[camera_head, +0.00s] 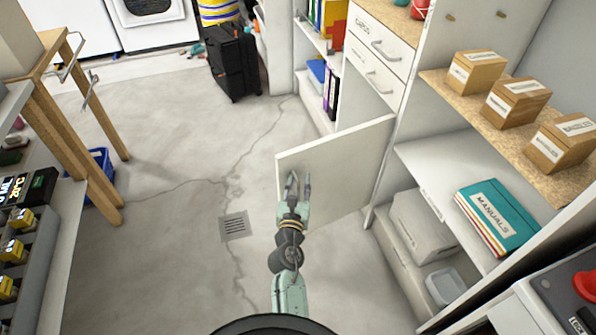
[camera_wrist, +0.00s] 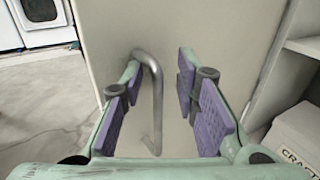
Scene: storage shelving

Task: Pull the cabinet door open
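The cabinet door (camera_head: 345,160) is a pale panel that stands swung out from the shelving, its free edge to the left. Its face also fills the middle of the wrist view (camera_wrist: 225,50). A grey metal bar handle (camera_wrist: 157,90) is on that face. My gripper (camera_head: 298,180) is near the free edge of the door. In the wrist view its purple-padded fingers (camera_wrist: 156,95) are spread apart, with the handle between them, nearer the left finger. I see a gap beside the handle; contact with the left finger cannot be told.
Inside the cabinet are a grey box (camera_head: 422,225), a clear tub (camera_head: 445,286) and a teal manuals binder (camera_head: 497,215). Cardboard boxes (camera_head: 515,100) stand on the shelf above. A wooden-legged table (camera_head: 75,120) is at left. The floor (camera_head: 180,220) left of my arm is clear.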

